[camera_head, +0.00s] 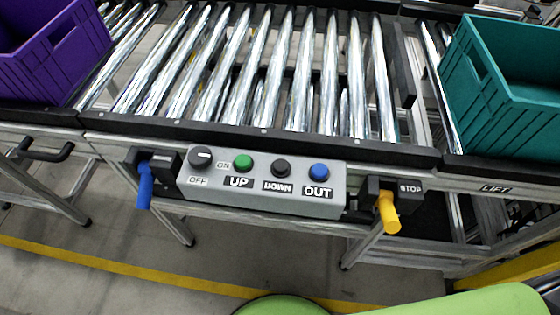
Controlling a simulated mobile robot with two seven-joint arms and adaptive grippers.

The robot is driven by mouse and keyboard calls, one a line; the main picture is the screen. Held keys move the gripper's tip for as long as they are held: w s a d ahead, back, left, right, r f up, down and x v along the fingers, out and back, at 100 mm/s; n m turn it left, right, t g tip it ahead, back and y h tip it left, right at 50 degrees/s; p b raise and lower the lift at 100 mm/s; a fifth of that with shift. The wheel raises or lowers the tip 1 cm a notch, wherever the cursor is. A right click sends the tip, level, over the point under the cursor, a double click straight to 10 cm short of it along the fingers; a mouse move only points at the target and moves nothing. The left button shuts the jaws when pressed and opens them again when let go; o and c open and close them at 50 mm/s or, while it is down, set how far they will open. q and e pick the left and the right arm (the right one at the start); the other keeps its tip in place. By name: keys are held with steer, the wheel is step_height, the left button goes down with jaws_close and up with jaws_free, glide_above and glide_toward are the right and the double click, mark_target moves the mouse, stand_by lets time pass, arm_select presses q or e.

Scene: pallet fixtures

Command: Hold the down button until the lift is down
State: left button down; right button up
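The down button (280,167) is a round black button on a grey control box (335,186) at the front of the conveyor, with a "DOWN" label under it. Nothing touches it. The lift label (495,188) is on the frame at the right, below a teal crate (510,90). The crate is cut off by the right edge. How high the lift stands is hard to tell from this view. Neither of my grippers is in view.
The box also has an on/off knob (202,157), a green UP button (243,162) and a blue OUT button (318,172). A blue handle (145,187) and a yellow handle (388,214) by "STOP" flank it. A purple crate (60,60) and bare rollers (300,80) are behind.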

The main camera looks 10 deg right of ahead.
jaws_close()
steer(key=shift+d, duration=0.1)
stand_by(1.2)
